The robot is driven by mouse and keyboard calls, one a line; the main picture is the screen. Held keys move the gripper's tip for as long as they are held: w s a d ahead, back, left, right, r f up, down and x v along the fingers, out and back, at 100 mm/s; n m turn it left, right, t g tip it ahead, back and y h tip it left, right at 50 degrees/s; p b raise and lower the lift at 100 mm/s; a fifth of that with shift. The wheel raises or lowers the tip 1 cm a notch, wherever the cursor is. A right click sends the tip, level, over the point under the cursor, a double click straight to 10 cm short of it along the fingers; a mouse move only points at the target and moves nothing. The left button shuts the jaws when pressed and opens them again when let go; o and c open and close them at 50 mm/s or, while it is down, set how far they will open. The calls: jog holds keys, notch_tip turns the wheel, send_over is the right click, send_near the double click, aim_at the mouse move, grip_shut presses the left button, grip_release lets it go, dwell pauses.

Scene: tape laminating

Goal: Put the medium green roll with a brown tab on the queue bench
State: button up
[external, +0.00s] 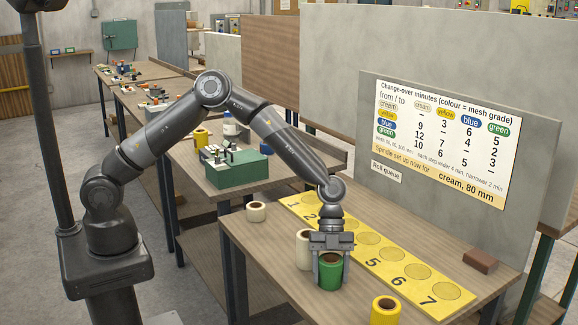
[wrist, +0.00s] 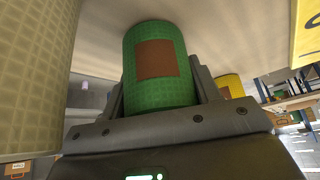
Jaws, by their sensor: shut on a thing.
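The green roll (external: 331,275) with a brown core is between the fingers of my gripper (external: 331,260), low over the queue bench (external: 262,262). The wrist view shows the same green roll (wrist: 158,90) with a brown square tab (wrist: 155,60) on its side; my gripper (wrist: 160,98) is shut on it. The roll is upright, in front of the yellow numbered strip (external: 373,283). I cannot tell whether it touches the bench top. The strip's circles that show are empty; some near its far end are hidden by my arm.
A cream roll (external: 303,248) stands close behind the green roll, a smaller cream one (external: 256,212) farther back. A yellow roll (external: 385,310) stands at the front. A brown block (external: 480,261) lies by the panel with the change-over sign (external: 445,140).

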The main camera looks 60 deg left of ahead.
jog(key=shift+f, duration=0.1)
jog(key=o, duration=1)
jog(key=v, duration=1.2)
jog(key=shift+a, duration=0.1)
